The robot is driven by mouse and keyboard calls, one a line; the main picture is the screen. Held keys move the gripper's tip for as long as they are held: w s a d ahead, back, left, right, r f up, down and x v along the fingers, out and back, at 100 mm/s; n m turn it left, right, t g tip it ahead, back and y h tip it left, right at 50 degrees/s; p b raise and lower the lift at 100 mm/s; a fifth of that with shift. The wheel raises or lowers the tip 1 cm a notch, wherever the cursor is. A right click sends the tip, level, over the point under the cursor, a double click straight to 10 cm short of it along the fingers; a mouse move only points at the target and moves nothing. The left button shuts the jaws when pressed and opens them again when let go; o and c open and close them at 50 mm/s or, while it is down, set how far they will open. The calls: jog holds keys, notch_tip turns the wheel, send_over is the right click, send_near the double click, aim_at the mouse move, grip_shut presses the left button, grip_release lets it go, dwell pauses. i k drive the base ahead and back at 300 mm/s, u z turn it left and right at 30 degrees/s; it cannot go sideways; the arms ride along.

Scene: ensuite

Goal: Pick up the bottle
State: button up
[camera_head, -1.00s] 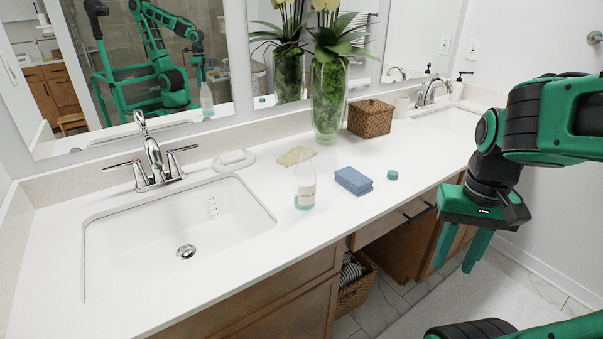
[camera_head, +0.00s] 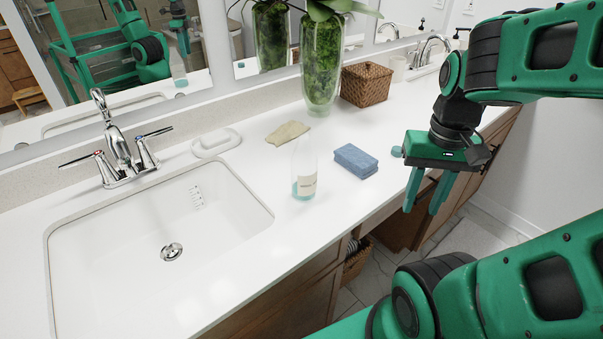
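A clear bottle (camera_head: 304,172) with a pale label and teal liquid at its bottom stands upright on the white counter, right of the sink. My gripper (camera_head: 421,205) is at the right, in front of the counter's edge, with its two teal fingers pointing down. The fingers are apart and nothing shows between them. The gripper is well to the right of the bottle and does not touch it.
A blue sponge (camera_head: 356,161) lies right of the bottle, and a beige cloth (camera_head: 288,133) behind it. A glass vase (camera_head: 322,75) and a wicker box (camera_head: 366,84) stand farther back. A teal cap-like item (camera_head: 397,151) is beside my gripper. The sink (camera_head: 150,240) is at left.

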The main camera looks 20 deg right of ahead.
aim_at(303, 161)
jog(key=z, duration=0.05)
jog(key=k, duration=0.5)
jog(key=z, duration=1.8)
jog(key=k, duration=0.3)
jog(key=u, duration=0.15)
